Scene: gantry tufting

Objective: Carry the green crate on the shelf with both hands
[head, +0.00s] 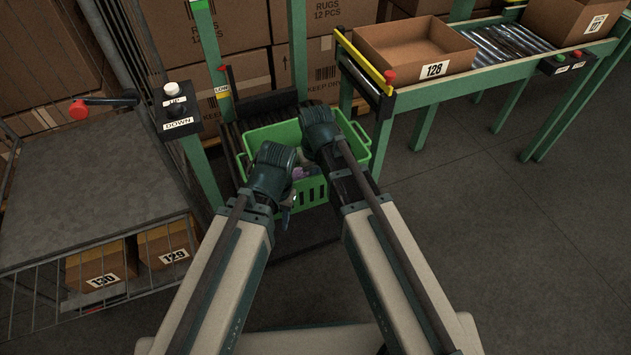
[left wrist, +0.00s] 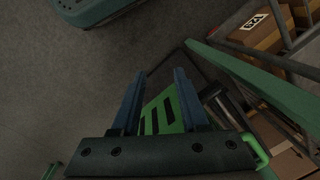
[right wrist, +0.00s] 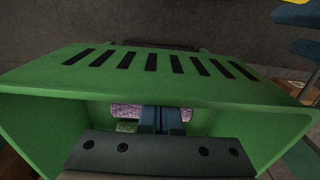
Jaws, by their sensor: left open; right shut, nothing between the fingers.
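The green crate (head: 313,191) sits on the low dark roller shelf (head: 229,140) in the head view, upright, with slots in its near wall. Purplish contents show inside it. My left gripper (head: 286,212) is open at the crate's near left side. In the left wrist view its fingers (left wrist: 157,92) point toward a slotted green wall (left wrist: 160,112), which shows between them; contact cannot be told. My right gripper is hidden behind its arm in the head view. In the right wrist view its fingers (right wrist: 161,118) are shut and empty, over the crate's inside, with the slotted wall (right wrist: 160,80) beyond.
A green post with an up/down button box (head: 175,108) stands left of the crate, beside a caged grey platform (head: 90,185). A roller conveyor (head: 508,45) with an open box (head: 415,50) is at the right. Stacked cartons fill the back. The floor at right is clear.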

